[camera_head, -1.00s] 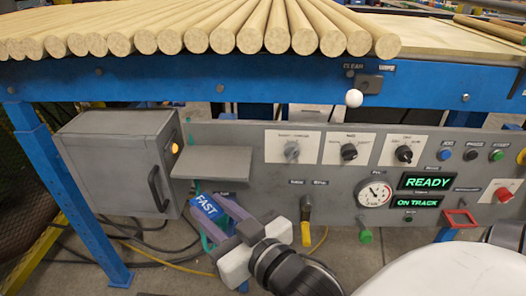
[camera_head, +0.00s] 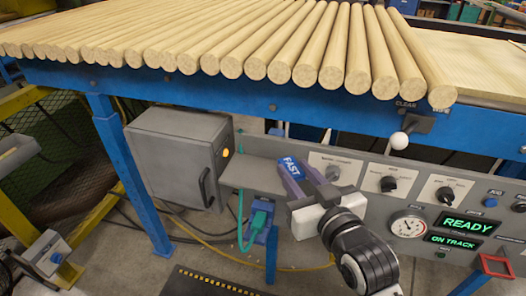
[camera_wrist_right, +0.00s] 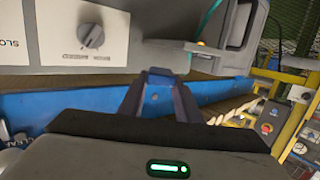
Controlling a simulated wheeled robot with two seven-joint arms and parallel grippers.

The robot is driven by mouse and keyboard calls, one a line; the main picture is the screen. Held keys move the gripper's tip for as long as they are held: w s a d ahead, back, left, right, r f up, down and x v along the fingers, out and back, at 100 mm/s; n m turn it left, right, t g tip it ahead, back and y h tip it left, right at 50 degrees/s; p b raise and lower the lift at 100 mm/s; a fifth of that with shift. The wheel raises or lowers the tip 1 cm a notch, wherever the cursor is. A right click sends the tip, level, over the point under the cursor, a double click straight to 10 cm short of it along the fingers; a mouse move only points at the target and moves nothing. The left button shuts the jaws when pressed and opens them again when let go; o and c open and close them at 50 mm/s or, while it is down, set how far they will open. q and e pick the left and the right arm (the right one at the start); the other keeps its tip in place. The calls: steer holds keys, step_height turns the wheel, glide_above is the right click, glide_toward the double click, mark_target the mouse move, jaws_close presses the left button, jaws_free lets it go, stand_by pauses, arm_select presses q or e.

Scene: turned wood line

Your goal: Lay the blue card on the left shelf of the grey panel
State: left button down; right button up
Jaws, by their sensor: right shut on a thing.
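The blue card (camera_head: 291,167), lettered FAST, is in the jaws of my right gripper (camera_head: 302,184), tilted. The grey panel (camera_head: 360,208) hangs below the blue beam. Its left shelf (camera_head: 252,173) is a flat grey ledge beside the grey box. In the head view the card overlaps the shelf's right end; I cannot tell whether they touch. My left gripper is not in view.
A grey box (camera_head: 180,155) with a handle stands left of the shelf. Wooden rods (camera_head: 250,50) lie above on the blue beam (camera_head: 240,98). A green connector with a cable (camera_head: 260,218) hangs below. The shelf's visible top looks bare.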

mark_target(264, 178)
steer(key=w+a+r+n+y+p, duration=0.2)
steer(key=w+a+r+p, duration=0.15)
steer(key=a+r, duration=0.25)
steer(key=shift+g+y, duration=0.3)
steer(key=shift+g, duration=0.2)
steer(key=f+b, duration=0.1)
steer(key=f, duration=0.2)
steer(key=f+b, duration=0.1)
steer(key=f, duration=0.5)
steer(key=shift+w+a+f+b, duration=0.1)
steer(key=shift+w+a+b, duration=0.25)
steer(key=shift+b, duration=0.05)
steer(key=shift+f, duration=0.15)
steer(key=shift+f, duration=0.2)
steer(key=o, duration=1)
steer(key=shift+r, duration=0.1)
